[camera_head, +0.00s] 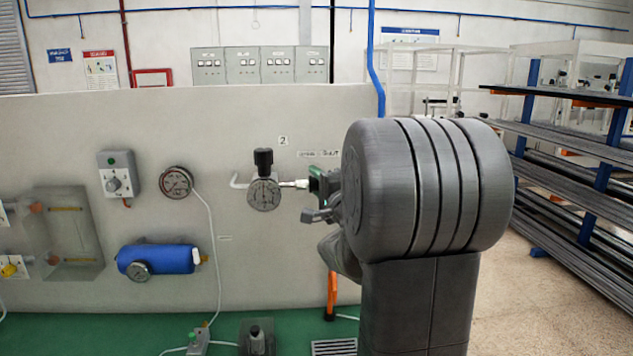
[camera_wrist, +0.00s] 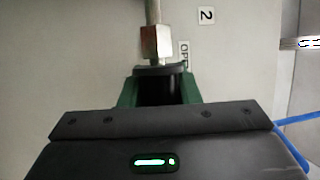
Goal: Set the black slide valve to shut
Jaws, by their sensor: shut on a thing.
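The black slide valve (camera_wrist: 159,90) shows in the wrist view as a dark rounded sleeve below a metal nut (camera_wrist: 155,42) on a pipe. My gripper (camera_wrist: 160,97) has a green finger on each side of the sleeve and is shut on it. In the head view my gripper (camera_head: 316,181) is at the right end of the pipe beside the round gauge with a black knob (camera_head: 263,193). The valve is mostly hidden there by my gripper and arm. A label reading SHUT at its right end (camera_head: 331,153) is on the panel above. In the wrist view part of a label (camera_wrist: 184,55) shows beside the nut.
The pale panel (camera_head: 270,255) also carries a gauge (camera_head: 177,181), a grey switch box (camera_head: 117,173) and a blue cylinder (camera_head: 157,259). A blue hose (camera_head: 374,60) runs down behind my arm. Racks of bars (camera_head: 575,165) stand at the right.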

